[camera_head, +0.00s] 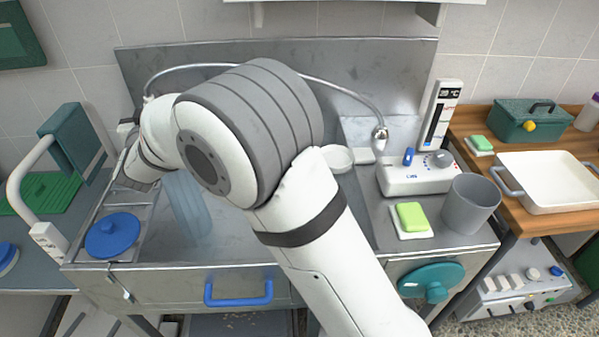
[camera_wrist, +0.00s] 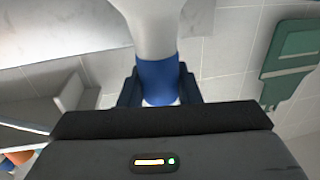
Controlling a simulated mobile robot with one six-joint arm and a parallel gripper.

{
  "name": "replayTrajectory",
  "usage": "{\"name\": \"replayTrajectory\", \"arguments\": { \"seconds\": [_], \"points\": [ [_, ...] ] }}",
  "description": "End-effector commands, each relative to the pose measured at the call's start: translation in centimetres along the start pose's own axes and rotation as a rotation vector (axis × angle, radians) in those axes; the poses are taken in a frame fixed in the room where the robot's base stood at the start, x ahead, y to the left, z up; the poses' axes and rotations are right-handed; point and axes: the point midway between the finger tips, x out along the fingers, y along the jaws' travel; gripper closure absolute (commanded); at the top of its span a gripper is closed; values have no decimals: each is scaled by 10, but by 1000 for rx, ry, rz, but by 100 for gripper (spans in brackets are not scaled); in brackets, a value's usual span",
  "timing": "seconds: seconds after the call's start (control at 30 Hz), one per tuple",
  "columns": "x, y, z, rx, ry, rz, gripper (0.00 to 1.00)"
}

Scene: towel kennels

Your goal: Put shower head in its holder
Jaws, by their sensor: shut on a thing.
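In the wrist view my gripper (camera_wrist: 158,90) is shut on the blue collar of a white piece that widens away from the jaws (camera_wrist: 165,25); it looks like the shower head, but its far end is out of frame. In the head view my arm hides the gripper and most of what it holds, at the left side of the steel sink. A grey hose (camera_head: 335,84) arches along the back of the sink, partly behind my arm, and ends at a chrome fitting (camera_head: 380,133) on the right. I cannot make out the holder for certain.
The steel sink (camera_head: 290,240) has a blue handle (camera_head: 238,292) in front. A blue round lid (camera_head: 112,235) lies at its left. A white scale-like device (camera_head: 420,174), a green sponge (camera_head: 411,216) and a grey cup (camera_head: 470,203) stand on the right. A translucent bluish shape (camera_head: 188,205) shows below my arm.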

Motion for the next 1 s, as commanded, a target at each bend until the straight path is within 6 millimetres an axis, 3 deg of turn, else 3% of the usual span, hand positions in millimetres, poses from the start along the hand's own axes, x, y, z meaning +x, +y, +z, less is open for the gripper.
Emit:
{"name": "replayTrajectory", "arguments": {
  "seconds": [0.47,1.0],
  "points": [
    [0,0,-3,1,2,0,100],
    [0,0,-64,2,2,0,100]
  ]
}}
